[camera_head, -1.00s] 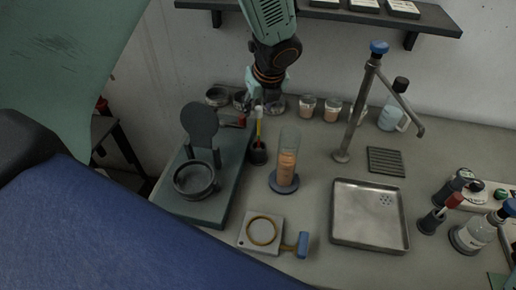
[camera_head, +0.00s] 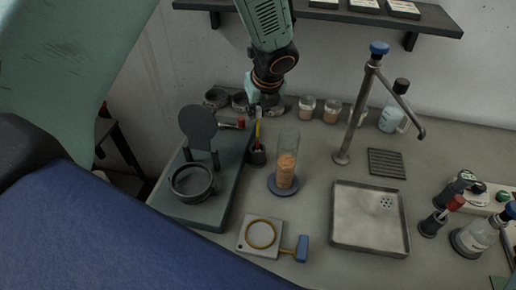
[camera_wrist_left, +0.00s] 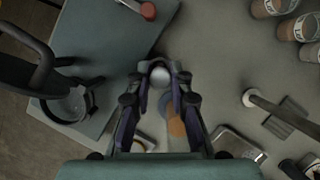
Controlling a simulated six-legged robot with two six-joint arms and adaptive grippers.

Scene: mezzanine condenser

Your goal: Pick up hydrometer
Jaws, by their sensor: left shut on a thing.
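The hydrometer (camera_head: 258,130) is a thin upright stick with a yellow stem and a reddish part low down, standing at a small dark holder (camera_head: 257,157). My left gripper (camera_head: 262,109) comes down from above and is shut on its top. In the left wrist view, a rounded pale-grey end (camera_wrist_left: 160,76) shows between the fingertips of the left gripper (camera_wrist_left: 160,70). I cannot tell whether the hydrometer's lower end is still inside the holder. My right gripper is not in view.
A tall glass cylinder (camera_head: 287,160) with amber liquid stands close right of the holder. A green-grey stand (camera_head: 210,214) with a dark ring is at left. A metal tap post (camera_head: 355,120), steel tray (camera_head: 369,240) and several jars and bottles surround the area.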

